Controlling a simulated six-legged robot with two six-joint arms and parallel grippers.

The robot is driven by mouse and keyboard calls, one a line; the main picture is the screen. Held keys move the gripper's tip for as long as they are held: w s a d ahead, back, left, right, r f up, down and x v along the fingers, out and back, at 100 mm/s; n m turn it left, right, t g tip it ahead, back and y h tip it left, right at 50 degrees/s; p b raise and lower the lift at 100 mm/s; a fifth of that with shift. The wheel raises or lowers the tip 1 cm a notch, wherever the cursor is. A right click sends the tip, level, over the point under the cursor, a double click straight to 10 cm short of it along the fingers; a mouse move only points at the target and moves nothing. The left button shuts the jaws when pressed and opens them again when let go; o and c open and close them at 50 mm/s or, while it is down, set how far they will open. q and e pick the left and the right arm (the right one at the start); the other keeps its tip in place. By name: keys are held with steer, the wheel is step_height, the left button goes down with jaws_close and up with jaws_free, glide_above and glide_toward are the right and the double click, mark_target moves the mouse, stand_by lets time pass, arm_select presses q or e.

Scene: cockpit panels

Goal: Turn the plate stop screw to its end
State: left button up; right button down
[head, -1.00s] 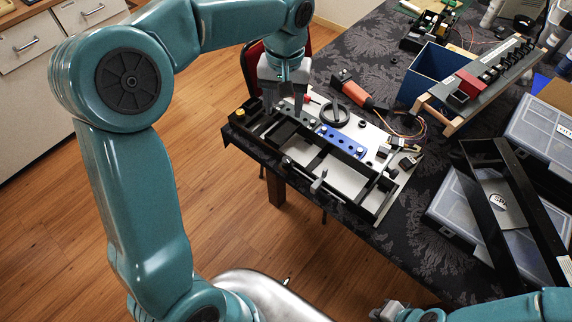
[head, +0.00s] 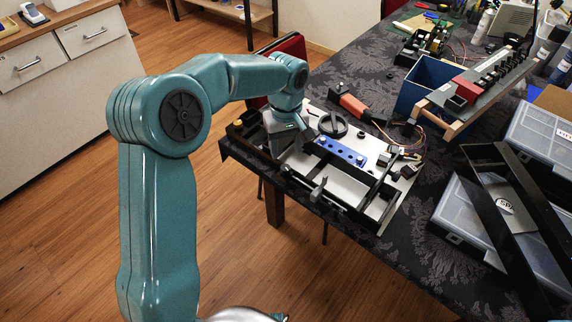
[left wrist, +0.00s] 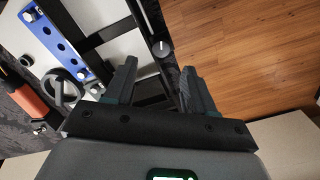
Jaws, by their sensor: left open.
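The fixture has a white plate (head: 371,148) in a black frame on the cloth-covered table. A round black knob with a white line (left wrist: 162,48), which looks like the plate stop screw, sits on a dark rail in the left wrist view. My left gripper (left wrist: 157,72) is open, its fingers apart on either side of the line toward the knob; I cannot tell whether they touch it. In the head view my left gripper (head: 292,148) points down over the fixture's left part and hides what is under it. My right gripper is not in view.
A blue bar with holes (head: 340,151) and a black handwheel (head: 333,124) sit on the fixture. An orange-handled tool (head: 354,106) lies behind. A blue box (head: 430,82), a rack with switches (head: 480,80) and clear-lidded cases (head: 540,135) stand to the right.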

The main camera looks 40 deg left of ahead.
mark_target(286, 167)
arm_select(q)
step_height(286, 167, down, 6)
steer(key=shift+s+f, duration=0.1)
steer(key=shift+f, duration=0.1)
jaws_close()
